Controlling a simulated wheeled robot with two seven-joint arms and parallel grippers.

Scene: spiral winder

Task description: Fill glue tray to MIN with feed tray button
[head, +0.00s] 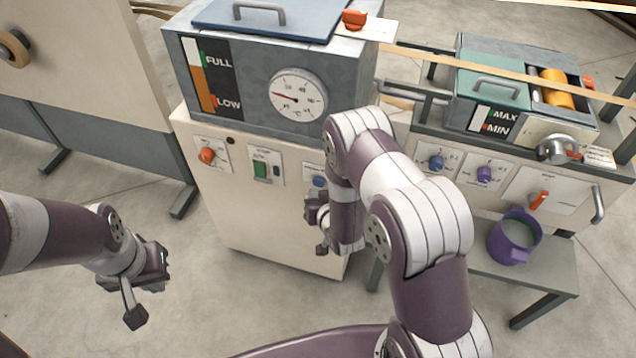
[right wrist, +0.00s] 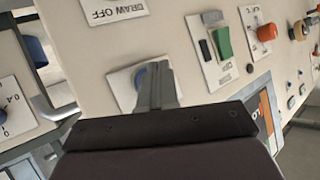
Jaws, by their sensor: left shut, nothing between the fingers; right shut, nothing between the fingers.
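The glue tray (head: 487,92) is the grey box with a teal lid at the right. Its MAX/MIN gauge (head: 477,119) shows a small red part low down, near MIN. A blue round button (head: 319,182) sits on the cream cabinet front; its label is mostly hidden by my right arm. It also shows in the right wrist view (right wrist: 139,77), partly behind the fingers. My right gripper (right wrist: 157,80) is shut and empty, in front of this button; I cannot tell whether it touches. My left gripper (head: 135,317) is shut and empty, over the floor at the left.
The cabinet also has an orange knob (head: 207,155) and a green switch (head: 261,170). A tank (head: 240,110) with a FULL/LOW gauge and dial stands on top. A purple jug (head: 513,237) stands on a low bench at the right. The floor at the left is open.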

